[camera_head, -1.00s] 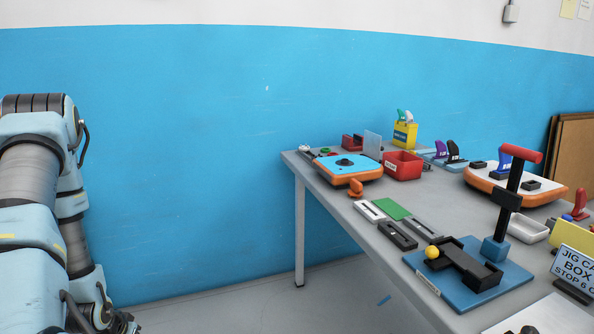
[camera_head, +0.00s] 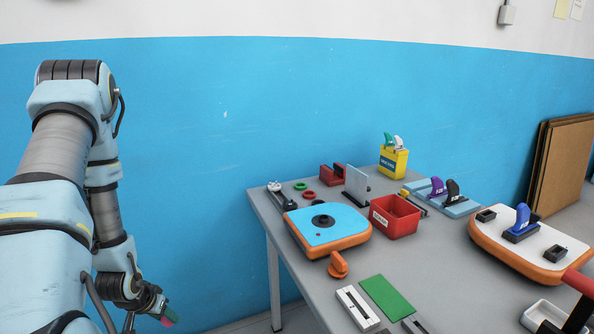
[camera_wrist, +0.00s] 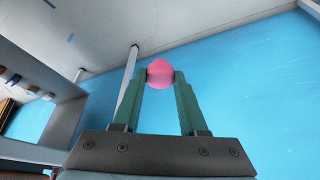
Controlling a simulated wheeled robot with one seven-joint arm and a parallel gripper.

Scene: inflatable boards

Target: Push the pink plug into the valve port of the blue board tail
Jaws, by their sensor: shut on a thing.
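My gripper (camera_wrist: 160,78) is shut on the pink plug (camera_wrist: 160,73), which sits between the two green fingertips in the wrist view. In the head view the gripper hangs low at the left, beside the table and against the blue wall, with a bit of the pink plug (camera_head: 167,322) at its tip. The blue board tail (camera_head: 338,214), with a blue top and orange rim, lies on the left part of the table. A dark round port (camera_head: 323,221) is on its top, with a small red dot near it. The plug is well apart from the board.
An orange fin-like piece (camera_head: 338,265) lies in front of the board tail. A red bin (camera_head: 395,216) stands to its right, red and green rings (camera_head: 305,189) behind it. A white-topped board (camera_head: 530,242) is farther right. The table's left edge lies between my gripper and the board.

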